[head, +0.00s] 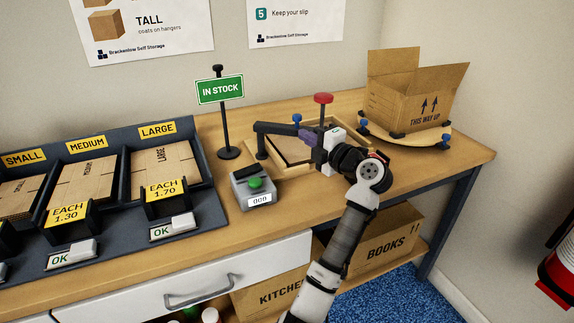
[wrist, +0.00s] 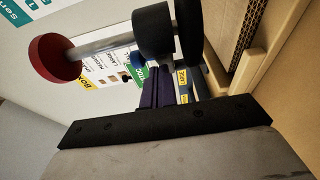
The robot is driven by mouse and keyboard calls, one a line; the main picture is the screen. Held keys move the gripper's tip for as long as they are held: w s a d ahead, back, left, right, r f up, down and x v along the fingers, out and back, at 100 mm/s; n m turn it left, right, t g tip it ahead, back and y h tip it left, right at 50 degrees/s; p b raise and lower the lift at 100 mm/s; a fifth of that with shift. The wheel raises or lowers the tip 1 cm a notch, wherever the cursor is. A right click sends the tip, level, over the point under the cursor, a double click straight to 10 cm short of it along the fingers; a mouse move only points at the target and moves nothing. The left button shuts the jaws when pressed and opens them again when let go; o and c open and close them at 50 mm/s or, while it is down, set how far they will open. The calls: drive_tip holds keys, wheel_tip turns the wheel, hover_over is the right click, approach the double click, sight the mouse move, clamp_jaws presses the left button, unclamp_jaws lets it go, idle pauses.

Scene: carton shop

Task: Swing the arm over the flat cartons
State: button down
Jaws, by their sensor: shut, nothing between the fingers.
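The flat cartons lie in a dark sloped rack at the left of the head view: small (head: 18,197), medium (head: 85,180) and large (head: 165,168) stacks, each in its own bay. My gripper (head: 303,134) is well to their right, over a wooden tray (head: 272,172) on the bench, pointing left. Its purple fingers also show in the wrist view (wrist: 168,88), closed together with nothing visible held. A red-topped knob (head: 323,98) stands close behind the gripper and also shows in the wrist view (wrist: 55,58).
A grey box with a green button (head: 254,188) and an IN STOCK sign (head: 220,90) stand between rack and gripper. An open carton (head: 410,100) sits on a curved wooden stand (head: 405,138) at right. Cartons marked BOOKS (head: 385,245) and KITCHEN (head: 270,297) are below the bench.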

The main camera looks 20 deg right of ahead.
sight(313, 130)
drive_tip(key=shift+w+d+f+n+g+y+b, duration=0.15)
drive_tip(key=shift+w+d+n+y+b, duration=0.15)
drive_tip(key=shift+d+y+b, duration=0.15)
drive_tip(key=shift+w+d+f+n+g+y+b, duration=0.15)
drive_tip(key=shift+w+d+n+y+b, duration=0.1)
drive_tip(key=shift+d+n+y+b, duration=0.15)
drive_tip(key=shift+w+d+r+b, duration=0.35)
drive_tip(key=shift+w+b, duration=0.25)
drive_tip(key=shift+b, duration=0.25)
drive_tip(key=shift+r, duration=0.1)
wheel_tip(313, 130, up, 20)
drive_tip(key=p, duration=0.1)
drive_tip(key=shift+w, duration=0.1)
